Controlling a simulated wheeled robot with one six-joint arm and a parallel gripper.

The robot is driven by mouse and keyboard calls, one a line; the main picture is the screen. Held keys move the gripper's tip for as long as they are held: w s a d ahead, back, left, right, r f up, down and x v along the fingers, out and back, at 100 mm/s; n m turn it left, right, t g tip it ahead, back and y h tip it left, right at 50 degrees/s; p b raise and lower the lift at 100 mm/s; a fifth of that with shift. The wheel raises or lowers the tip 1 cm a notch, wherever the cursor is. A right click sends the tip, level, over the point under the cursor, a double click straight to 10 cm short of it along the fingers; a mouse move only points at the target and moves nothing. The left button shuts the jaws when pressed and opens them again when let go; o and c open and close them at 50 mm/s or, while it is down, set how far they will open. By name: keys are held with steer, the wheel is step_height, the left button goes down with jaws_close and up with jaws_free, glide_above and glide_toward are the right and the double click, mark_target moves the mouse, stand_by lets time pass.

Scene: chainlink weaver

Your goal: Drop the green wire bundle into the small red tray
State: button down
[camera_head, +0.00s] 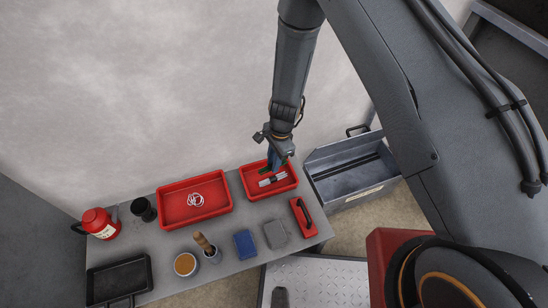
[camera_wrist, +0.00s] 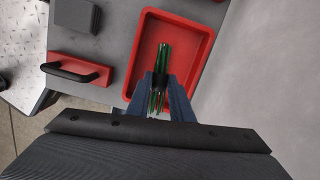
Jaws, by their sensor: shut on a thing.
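The small red tray (camera_head: 292,187) stands at the right back of the grey bench, and it fills the middle of the wrist view (camera_wrist: 200,60). My gripper (camera_head: 273,165) points down over this tray. In the wrist view its blue fingers (camera_wrist: 162,84) are shut on the green wire bundle (camera_wrist: 164,58). The bundle is a narrow sheaf of green strands with a dark band, lying within the tray's outline. A bit of green (camera_head: 264,170) shows beside the fingertips in the head view. I cannot tell whether the bundle touches the tray floor.
A larger red tray (camera_head: 164,216) with a white wire coil stands to the left. A red block with a black handle (camera_head: 303,217), a grey block (camera_head: 275,235) and a blue block (camera_head: 245,244) lie in front. An open grey metal box (camera_head: 350,197) stands to the right.

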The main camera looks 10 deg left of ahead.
steer(key=shift+f+b, duration=2.1)
steer(key=shift+f, duration=0.8)
steer(key=c, duration=1.5)
jaws_free()
steer(key=shift+r, duration=0.2)
steer(key=r, duration=0.5)
steer(key=d+r+p, duration=0.1)
steer(key=r, duration=0.1)
steer(key=shift+w+r, duration=0.2)
steer(key=shift+w, duration=0.1)
